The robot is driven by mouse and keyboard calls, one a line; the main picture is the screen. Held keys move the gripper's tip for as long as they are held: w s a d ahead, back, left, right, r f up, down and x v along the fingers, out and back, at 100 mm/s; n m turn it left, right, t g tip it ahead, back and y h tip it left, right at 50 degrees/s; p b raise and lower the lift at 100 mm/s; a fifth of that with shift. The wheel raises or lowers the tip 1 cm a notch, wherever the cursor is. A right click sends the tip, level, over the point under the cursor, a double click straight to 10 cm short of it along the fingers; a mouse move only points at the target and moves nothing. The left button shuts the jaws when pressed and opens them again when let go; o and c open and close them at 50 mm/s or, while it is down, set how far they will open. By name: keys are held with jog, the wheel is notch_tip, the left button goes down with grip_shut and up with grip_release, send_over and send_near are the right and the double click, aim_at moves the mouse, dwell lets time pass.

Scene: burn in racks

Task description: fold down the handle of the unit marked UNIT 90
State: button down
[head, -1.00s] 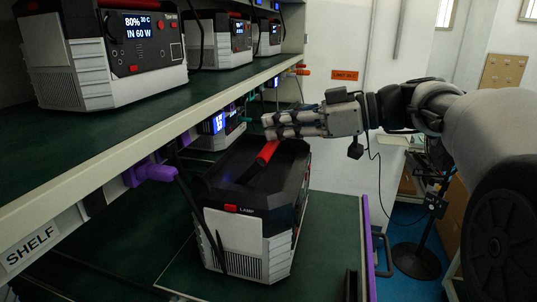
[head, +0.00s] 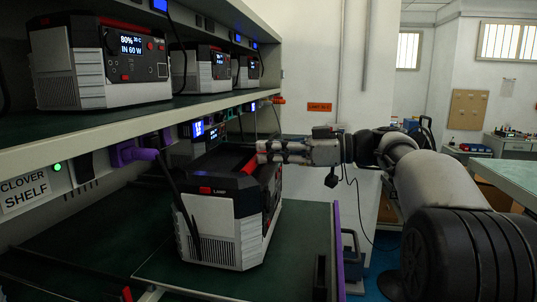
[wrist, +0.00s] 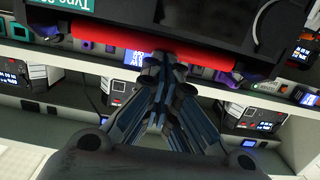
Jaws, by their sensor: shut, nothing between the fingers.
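A white and black power unit (head: 217,228) stands on the green lower board, with a red button and the word LAMP on its near end. I cannot read a UNIT 90 mark on it. Its red handle bar (head: 250,164) shows at the top, beside my fingertips; how far it is folded is hard to tell. My gripper (head: 260,152) reaches in from the right at the height of the unit's top, shut and empty. In the wrist view the red handle bar (wrist: 112,38) runs across, and my shut fingertips (wrist: 165,60) lie at or just under it; contact is unclear.
The shelf (head: 130,128) above and left carries several similar units, one (head: 105,65) with a lit screen. A purple clamp (head: 130,154) and dark cables hang at the shelf edge. A purple-edged board side (head: 337,250) stands right of the unit. Floor space lies further right.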

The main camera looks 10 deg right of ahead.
jog(key=shift+d+f, duration=0.1)
jog(key=shift+f, duration=0.55)
jog(key=v, duration=1.2)
jog(key=shift+r, duration=0.4)
